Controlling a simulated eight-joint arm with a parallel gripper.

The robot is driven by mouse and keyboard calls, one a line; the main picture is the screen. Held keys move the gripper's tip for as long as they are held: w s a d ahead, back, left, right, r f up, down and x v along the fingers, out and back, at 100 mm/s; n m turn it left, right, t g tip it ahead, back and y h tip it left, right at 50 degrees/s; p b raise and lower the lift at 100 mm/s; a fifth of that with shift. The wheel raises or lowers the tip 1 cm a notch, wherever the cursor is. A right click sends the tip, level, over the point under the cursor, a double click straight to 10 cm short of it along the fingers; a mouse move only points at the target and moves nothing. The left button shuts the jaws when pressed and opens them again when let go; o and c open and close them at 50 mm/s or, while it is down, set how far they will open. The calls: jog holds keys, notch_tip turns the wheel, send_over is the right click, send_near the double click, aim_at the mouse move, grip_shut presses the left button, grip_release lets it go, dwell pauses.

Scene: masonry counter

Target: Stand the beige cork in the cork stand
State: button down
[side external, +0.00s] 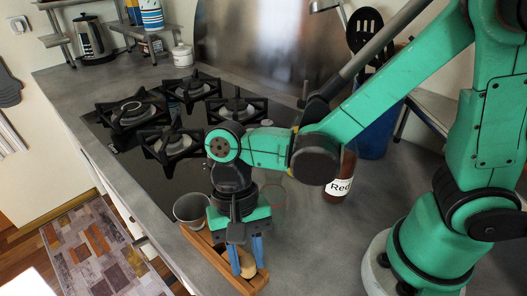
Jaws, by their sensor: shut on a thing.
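My gripper (246,267) points down at the front of the counter, its two blue fingers shut on a beige piece, the cork (248,264). The cork shows only partly between the fingers. A long, narrow wooden holder (212,257), which looks like the cork stand, lies beneath and around the gripper. The cork and fingertips overlap its right end in the picture. I cannot tell whether the cork touches the wood or sits in it. The gripper hides part of the holder.
A grey metal cup (190,209) stands close left of my gripper. A black gas hob (172,140) lies behind it. A bottle labelled "Red" (339,186) stands to the right. A thin reddish ring (274,196) shows behind the gripper. The counter (310,245) right of the gripper is clear.

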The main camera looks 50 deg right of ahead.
aim_at(246, 258)
jog(key=shift+f, duration=0.35)
jog(key=c, duration=0.5)
grip_release()
jog(key=shift+c, duration=0.2)
jog(key=shift+v, duration=2.8)
